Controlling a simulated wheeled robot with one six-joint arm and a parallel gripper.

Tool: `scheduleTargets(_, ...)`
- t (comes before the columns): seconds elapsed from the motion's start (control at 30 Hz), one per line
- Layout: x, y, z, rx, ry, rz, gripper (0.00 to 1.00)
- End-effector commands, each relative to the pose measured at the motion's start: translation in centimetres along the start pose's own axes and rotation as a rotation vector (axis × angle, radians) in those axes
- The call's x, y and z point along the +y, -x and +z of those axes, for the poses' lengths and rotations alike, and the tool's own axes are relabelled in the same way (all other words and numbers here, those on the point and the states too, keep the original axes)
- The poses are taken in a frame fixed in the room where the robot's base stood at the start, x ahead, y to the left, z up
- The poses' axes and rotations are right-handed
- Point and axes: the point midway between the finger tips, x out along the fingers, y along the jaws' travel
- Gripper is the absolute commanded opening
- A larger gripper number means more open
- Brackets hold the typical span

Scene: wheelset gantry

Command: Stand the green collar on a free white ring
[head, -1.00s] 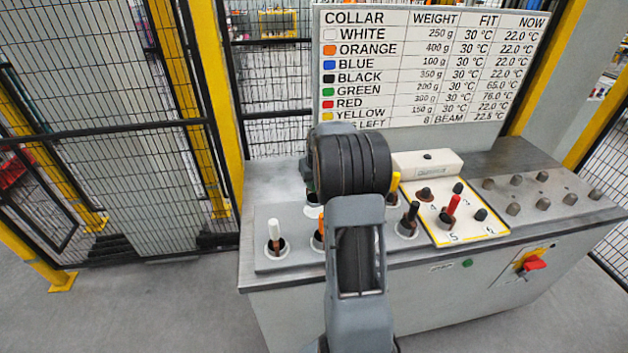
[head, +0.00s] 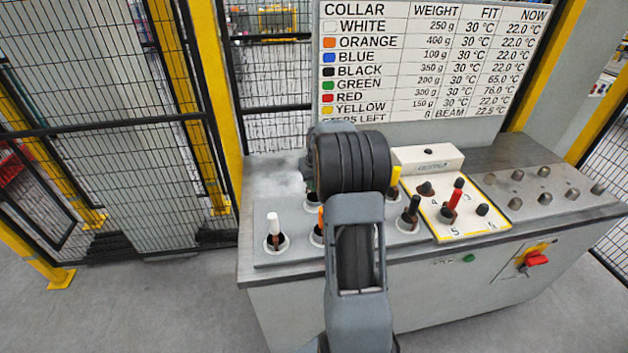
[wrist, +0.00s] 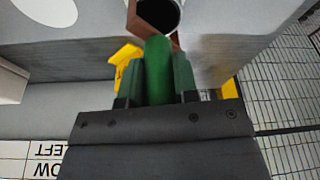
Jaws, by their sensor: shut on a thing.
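My gripper (wrist: 157,92) is shut on the green collar (wrist: 158,65), which stands out between its jaws in the wrist view. Beyond the collar are brown pieces and a dark round opening (wrist: 160,12) with a pale rim; I cannot tell whether they touch. In the head view my arm hides most of the gripper and collar. A white ring (head: 312,206) shows partly beside my arm. The white collar (head: 273,224) stands in a front-left ring, the orange collar (head: 320,218) is partly hidden, and the black collar (head: 413,207) stands in a ring to the right.
The yellow collar (head: 396,175) shows beside my arm. A yellow-edged panel (head: 467,222) holds the red collar (head: 454,200) and dark knobs. A white box (head: 428,158) stands behind it. The notice board (head: 420,65) rises at the back. Mesh fence and yellow posts surround the bench.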

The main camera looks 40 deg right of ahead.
Motion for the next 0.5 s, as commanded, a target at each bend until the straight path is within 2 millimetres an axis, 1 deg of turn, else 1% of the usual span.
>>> scheduleTargets(0.5,0.0,-0.95,0.22,0.002,0.0,0.0,0.0)
